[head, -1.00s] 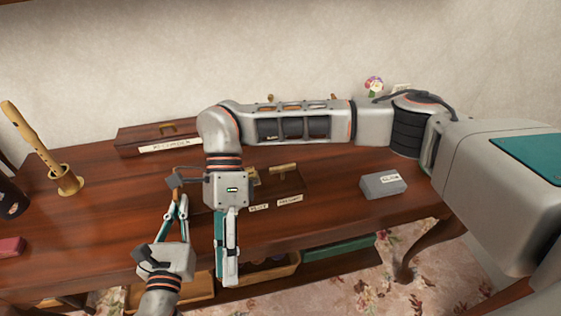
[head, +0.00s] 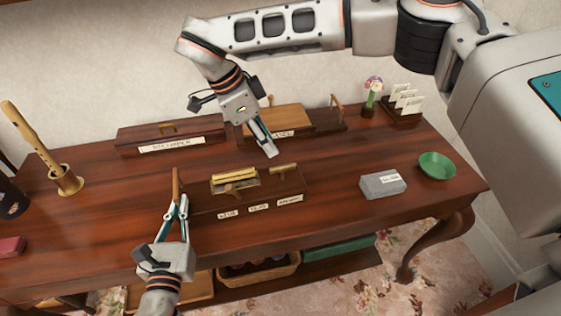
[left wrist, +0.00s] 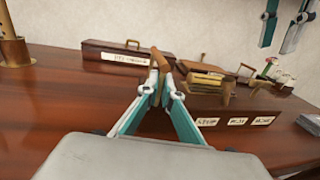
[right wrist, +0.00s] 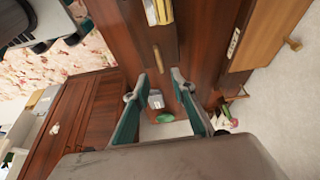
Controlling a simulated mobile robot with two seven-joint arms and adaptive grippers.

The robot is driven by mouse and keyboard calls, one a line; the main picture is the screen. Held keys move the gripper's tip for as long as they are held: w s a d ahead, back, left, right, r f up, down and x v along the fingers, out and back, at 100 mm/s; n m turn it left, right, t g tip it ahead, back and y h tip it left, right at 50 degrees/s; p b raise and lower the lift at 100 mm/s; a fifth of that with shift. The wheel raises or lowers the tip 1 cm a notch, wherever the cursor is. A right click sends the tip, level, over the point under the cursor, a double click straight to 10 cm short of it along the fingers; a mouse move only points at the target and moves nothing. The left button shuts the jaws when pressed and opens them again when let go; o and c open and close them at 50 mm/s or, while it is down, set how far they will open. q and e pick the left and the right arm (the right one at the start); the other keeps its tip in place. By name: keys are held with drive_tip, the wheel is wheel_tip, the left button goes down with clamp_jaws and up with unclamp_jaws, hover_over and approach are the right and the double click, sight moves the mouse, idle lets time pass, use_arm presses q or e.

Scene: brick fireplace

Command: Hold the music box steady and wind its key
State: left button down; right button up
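The music box (head: 262,200) is a dark wooden box near the middle of the table, with paper labels on its front and a yellow brass cylinder (head: 234,178) on top. A small brass piece (head: 232,189) at its front may be the key; another brass bar (head: 283,168) lies on its right part. My left gripper (head: 177,197) is closed on an upright wooden panel at the box's left end, also seen in the left wrist view (left wrist: 158,80). My right gripper (head: 267,148) is empty and open, above and behind the box; its fingers are apart in the right wrist view (right wrist: 160,90).
A long labelled wooden case (head: 165,137) and another box with a lighter lid (head: 283,120) stand at the back. A recorder (head: 35,140) on a stand is at left. A grey block (head: 382,186), green bowl (head: 437,165), flower and card rack (head: 403,108) are at right.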

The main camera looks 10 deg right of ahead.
sight(283, 165)
drive_tip(key=x, duration=0.8)
drive_tip(key=shift+d+f, duration=0.1)
drive_tip(key=shift+f, duration=0.3)
drive_tip(key=shift+c, duration=0.4)
clamp_jaws()
